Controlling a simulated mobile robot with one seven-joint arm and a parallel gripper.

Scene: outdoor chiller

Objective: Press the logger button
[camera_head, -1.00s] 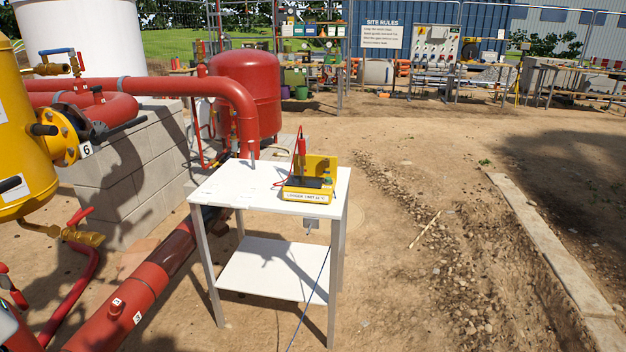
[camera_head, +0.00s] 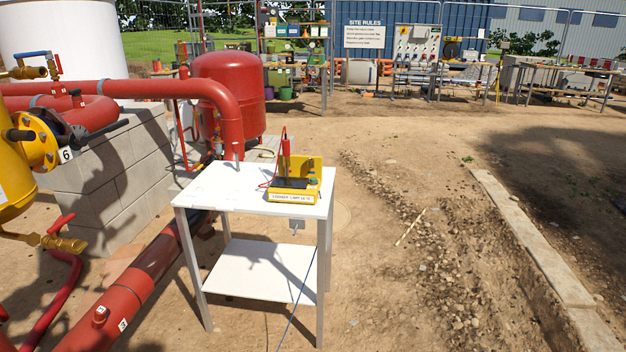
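The yellow logger (camera_head: 292,196) sits on the top of a white table (camera_head: 220,190), near its right front corner. Its front carries a white label with small text. A dark panel lies on its top, with a yellow upright plate behind it. A red probe (camera_head: 285,150) stands upright at it, with a thin red lead curling to the left. A small greenish spot (camera_head: 313,178) shows at the logger's right side; I cannot tell whether it is the button. My gripper is not in view.
Red pipes and a red tank (camera_head: 228,95) stand left of and behind the table. A yellow vessel (camera_head: 12,170) is at the far left. A blue cable (camera_head: 298,305) hangs to the ground. Open dirt lies to the right, up to a concrete kerb (camera_head: 530,245).

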